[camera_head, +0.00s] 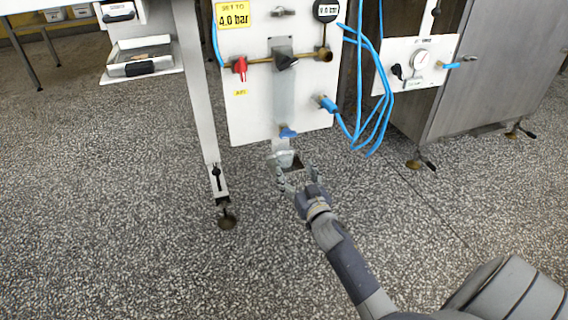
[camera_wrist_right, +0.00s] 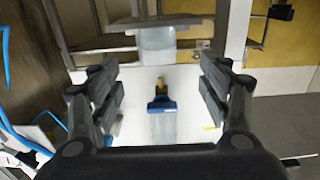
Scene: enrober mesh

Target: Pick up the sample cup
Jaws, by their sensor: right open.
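The sample cup appears as a small pale, translucent cup (camera_wrist_right: 157,44) in the right wrist view, between and beyond my fingertips. In the head view, a small pale shape that looks like the cup (camera_head: 285,158) is just below the blue drain knob (camera_head: 287,133), partly hidden by my fingers. My right gripper (camera_head: 296,178) is open, with its fingers spread toward it. In the right wrist view, my right gripper (camera_wrist_right: 160,78) has clear space between its fingers. Whether a finger touches the cup cannot be told. My left gripper is not in view.
The white panel (camera_head: 250,110) carries a red-handled valve (camera_head: 240,68), a gauge (camera_head: 326,10) and a clear bowl. Blue hoses (camera_head: 372,110) loop at its right. A machine leg (camera_head: 195,90) stands to the left and a steel cabinet (camera_head: 490,75) to the right. The speckled floor in front is clear.

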